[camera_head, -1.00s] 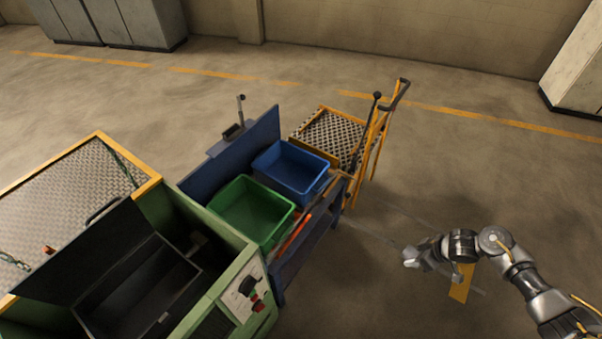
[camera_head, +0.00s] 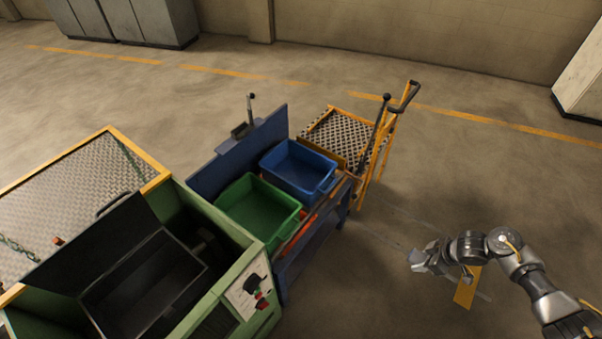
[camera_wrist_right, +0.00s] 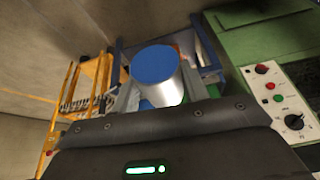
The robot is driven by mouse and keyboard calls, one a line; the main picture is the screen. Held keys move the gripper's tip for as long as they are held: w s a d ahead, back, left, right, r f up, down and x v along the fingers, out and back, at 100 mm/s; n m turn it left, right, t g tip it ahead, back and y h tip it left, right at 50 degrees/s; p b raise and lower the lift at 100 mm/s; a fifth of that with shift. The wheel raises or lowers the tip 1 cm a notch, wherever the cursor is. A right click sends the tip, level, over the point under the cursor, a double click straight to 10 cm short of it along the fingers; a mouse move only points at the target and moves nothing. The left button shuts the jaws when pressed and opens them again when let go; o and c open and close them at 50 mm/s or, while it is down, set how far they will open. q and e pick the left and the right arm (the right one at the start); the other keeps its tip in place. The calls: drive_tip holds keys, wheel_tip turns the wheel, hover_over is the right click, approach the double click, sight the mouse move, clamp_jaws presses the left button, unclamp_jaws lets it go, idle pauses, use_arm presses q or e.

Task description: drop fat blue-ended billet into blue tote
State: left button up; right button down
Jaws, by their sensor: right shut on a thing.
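The fat blue-ended billet (camera_wrist_right: 158,70) shows large in the right wrist view, a silver cylinder with its flat blue end facing the camera. My right gripper (camera_head: 418,262) is shut on it; its fingers flank the billet in the wrist view (camera_wrist_right: 158,92). In the head view this gripper is out over open floor, to the right of the blue bench, and the billet is hard to make out there. The blue tote (camera_head: 294,188) sits on the bench, left of and beyond the gripper. Its visible inside looks empty. My left gripper is out of view.
A yellow trolley (camera_head: 345,135) with an upright handle stands behind the bench.

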drive_tip(key=shift+w+r, duration=0.1)
drive_tip(key=w+a+r+n+b, duration=0.1)
drive_tip(key=w+a+r+b, duration=0.1)
drive_tip(key=w+a+r, duration=0.45)
drive_tip(key=w+a+r+b, duration=0.3)
drive_tip(key=w+a+r, duration=0.1)
drive_tip(key=a+r, duration=0.5)
drive_tip(key=s+r+b, duration=0.4)
drive_tip(key=s+r, duration=0.5)
drive_tip(key=s, duration=0.1)
drive_tip(key=shift+s+a+r+b, duration=0.25)
drive_tip(key=shift+s+a+b, duration=0.05)
drive_tip(key=shift+a+b, duration=0.05)
